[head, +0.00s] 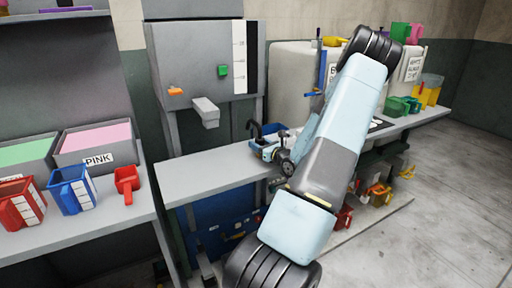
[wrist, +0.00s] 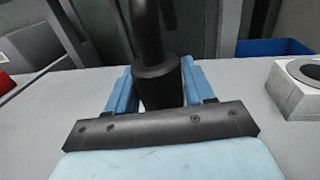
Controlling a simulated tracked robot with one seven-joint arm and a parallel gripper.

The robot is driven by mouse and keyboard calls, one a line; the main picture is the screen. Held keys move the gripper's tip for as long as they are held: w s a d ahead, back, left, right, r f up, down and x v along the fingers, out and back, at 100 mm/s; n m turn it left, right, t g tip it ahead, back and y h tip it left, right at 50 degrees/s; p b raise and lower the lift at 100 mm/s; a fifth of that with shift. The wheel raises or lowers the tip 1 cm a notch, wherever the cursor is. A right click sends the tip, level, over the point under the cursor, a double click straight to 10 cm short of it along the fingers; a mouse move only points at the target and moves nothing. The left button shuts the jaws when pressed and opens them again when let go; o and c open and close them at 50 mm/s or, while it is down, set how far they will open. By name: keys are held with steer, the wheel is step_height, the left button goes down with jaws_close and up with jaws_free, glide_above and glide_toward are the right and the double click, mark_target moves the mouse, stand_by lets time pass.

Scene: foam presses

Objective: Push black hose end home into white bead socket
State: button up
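The black hose end (wrist: 158,82) is a thick dark cylinder with the hose rising from its top out of the wrist view. My gripper (wrist: 158,90) has a blue finger against each side of it and is shut on it. In the head view my gripper (head: 272,152) is above the grey bench, and the black hose (head: 254,129) shows as a small bent piece beside it. The hose end's lower part is hidden behind my gripper's dark plate. I cannot clearly identify the white bead socket; a white block with a dark round top (wrist: 297,88) stands apart at the right.
A blue bin (wrist: 275,47) stands behind the white block. The grey bench (head: 205,172) is clear at its left. The grey press (head: 205,65) stands behind it, with a protruding grey block (head: 206,112). Coloured jugs (head: 72,190) stand on the left table.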

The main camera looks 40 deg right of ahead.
steer(key=c, duration=0.8)
steer(key=shift+r, duration=0.1)
steer(key=shift+c, duration=0.2)
